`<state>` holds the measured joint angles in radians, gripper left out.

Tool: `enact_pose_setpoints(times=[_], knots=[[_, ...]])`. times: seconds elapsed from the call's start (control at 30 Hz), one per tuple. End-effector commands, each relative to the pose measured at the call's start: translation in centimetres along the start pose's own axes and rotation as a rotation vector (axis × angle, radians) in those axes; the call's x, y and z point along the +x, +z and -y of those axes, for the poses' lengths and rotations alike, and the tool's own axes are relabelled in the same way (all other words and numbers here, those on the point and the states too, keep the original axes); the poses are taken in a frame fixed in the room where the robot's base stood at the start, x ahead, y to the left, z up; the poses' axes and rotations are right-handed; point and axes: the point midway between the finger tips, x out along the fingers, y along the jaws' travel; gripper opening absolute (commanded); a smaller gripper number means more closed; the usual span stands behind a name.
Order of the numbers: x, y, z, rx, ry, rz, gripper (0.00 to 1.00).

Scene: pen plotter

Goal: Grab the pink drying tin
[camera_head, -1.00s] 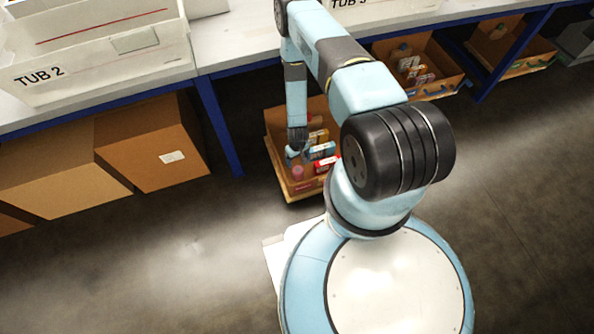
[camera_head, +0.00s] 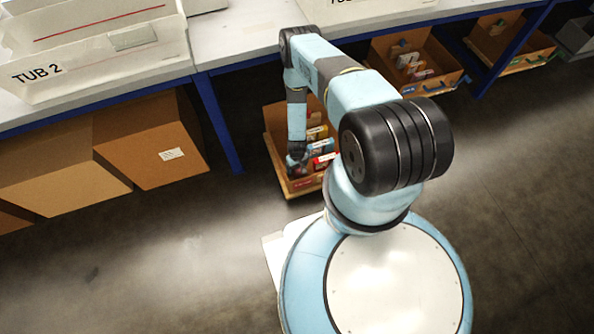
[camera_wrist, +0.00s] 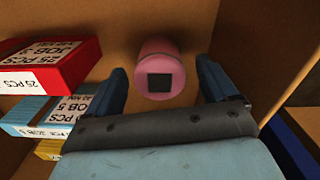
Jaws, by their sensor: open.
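The pink drying tin (camera_wrist: 158,60) stands inside a cardboard box (camera_head: 277,146) on the floor, with a dark square on its top. In the wrist view it lies between and a little beyond the fingertips. My gripper (camera_wrist: 162,88) is open and empty, with one blue finger on each side of the tin's line. In the head view my gripper (camera_head: 297,160) is down in the box near its front left, and it hides the tin there.
A red carton (camera_wrist: 50,68) and a blue carton (camera_wrist: 50,112) stand left of the gripper in the wrist view, with a yellow one below. Cardboard walls are close on the right.

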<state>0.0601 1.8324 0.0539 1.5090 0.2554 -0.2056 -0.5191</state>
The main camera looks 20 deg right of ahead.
Motion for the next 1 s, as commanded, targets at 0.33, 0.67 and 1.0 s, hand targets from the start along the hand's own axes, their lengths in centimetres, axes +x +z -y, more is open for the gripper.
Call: enact_pose_setpoints(times=[0.33,0.67,1.0], knots=[[1.8,-0.1,0.0,0.000,0.001,-0.002,0.86],[1.7,-0.1,0.0,-0.001,0.001,-0.001,0.67],[1.7,-0.1,0.1,-0.001,0.001,-0.001,0.34]])
